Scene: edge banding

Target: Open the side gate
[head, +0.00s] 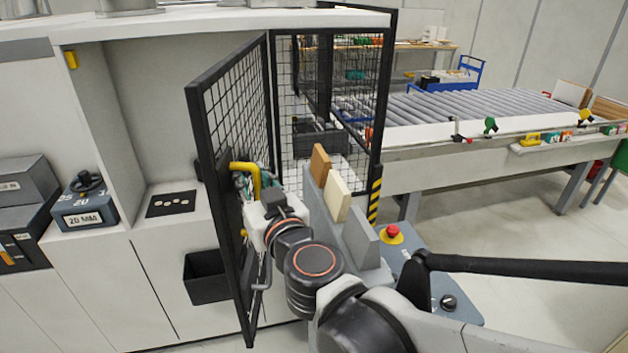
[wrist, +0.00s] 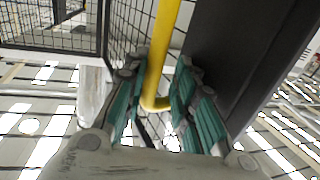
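The side gate (head: 235,105) is a black-framed wire mesh panel, swung out toward me and standing ajar beside the machine. Its yellow handle (head: 247,176) is a bent bar on the gate face; it also shows in the wrist view (wrist: 162,55). The fingertips are partly hidden behind my wrist in the head view.
A fixed mesh guard (head: 300,110) stands behind the gate. A black bin (head: 206,277) sits behind the gate's lower part. A control panel with a red emergency button (head: 393,231) is right of my arm. A roller conveyor (head: 450,107) lies beyond. Open floor shows at right.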

